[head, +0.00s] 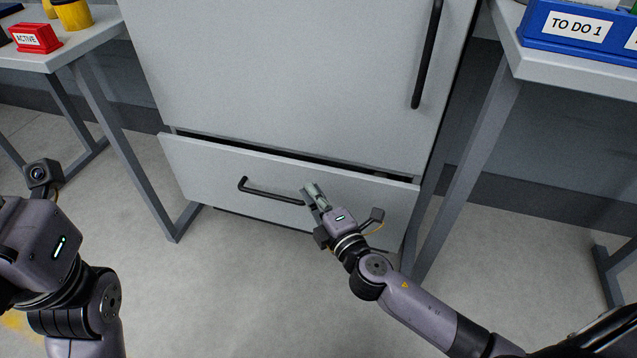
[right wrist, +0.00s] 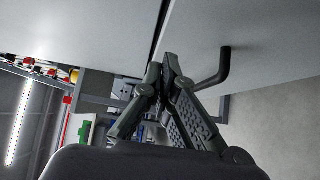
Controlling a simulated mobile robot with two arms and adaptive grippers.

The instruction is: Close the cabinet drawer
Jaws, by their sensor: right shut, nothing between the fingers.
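The grey cabinet (head: 290,75) stands in the middle of the head view. Its bottom drawer (head: 215,170) is partly open, with a dark gap along its top edge. The drawer has a black bar handle (head: 270,193). My right gripper (head: 311,192) is shut and empty at the drawer front, by the right end of the handle; I cannot tell if it touches. In the right wrist view, the fingertips (right wrist: 168,68) are together beside the black handle (right wrist: 224,68), near the gap. My left arm is at the left edge of the head view; its fingers are out of view.
A table (head: 85,40) with yellow containers and a red "ACTIVE" box (head: 36,38) stands left of the cabinet. A table (head: 540,68) with a blue "TO DO 1" bin (head: 575,32) stands right. The cabinet door has a vertical black handle (head: 427,55). Floor before the drawer is clear.

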